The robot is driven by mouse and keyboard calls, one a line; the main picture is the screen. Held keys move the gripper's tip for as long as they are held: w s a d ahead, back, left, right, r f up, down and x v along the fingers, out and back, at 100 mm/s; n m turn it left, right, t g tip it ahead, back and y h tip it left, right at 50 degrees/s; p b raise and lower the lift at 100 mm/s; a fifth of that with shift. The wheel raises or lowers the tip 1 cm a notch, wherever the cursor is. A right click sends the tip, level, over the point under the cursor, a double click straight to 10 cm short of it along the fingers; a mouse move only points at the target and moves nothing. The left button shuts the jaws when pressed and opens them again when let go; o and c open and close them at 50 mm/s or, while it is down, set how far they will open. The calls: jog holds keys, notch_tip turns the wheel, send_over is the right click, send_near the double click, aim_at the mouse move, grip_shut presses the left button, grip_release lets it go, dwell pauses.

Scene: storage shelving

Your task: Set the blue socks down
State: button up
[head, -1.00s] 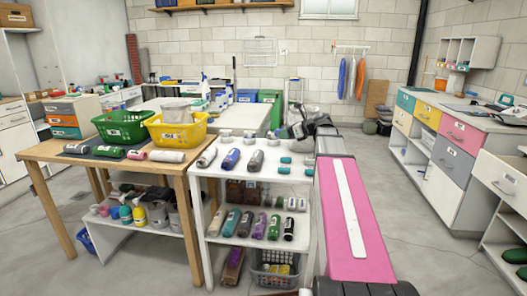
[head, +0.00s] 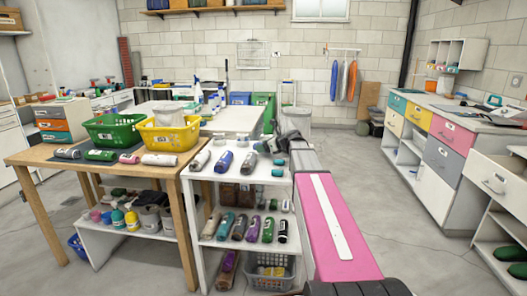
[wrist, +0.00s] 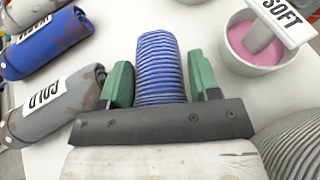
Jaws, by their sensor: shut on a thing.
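The blue socks (wrist: 161,68) are a ribbed blue roll between the two green fingers of my gripper (wrist: 160,80) in the wrist view. The gripper is shut on them, and they point away over a white surface. In the head view my gripper (head: 272,143) is over the far right part of the white shelf unit's top (head: 228,196); the socks cannot be made out there. Whether the socks touch the surface is unclear.
Left of the socks lie a blue roll (wrist: 45,42) and a grey roll (wrist: 55,100) labelled COLD. At upper right stands a white bowl (wrist: 235,60) with pink contents and a SOFT label. A wooden table (head: 30,157) with baskets adjoins the shelf.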

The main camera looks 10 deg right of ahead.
jog(key=shift+f, duration=0.85)
jog(key=shift+f, duration=0.15)
jog(key=o, duration=0.9)
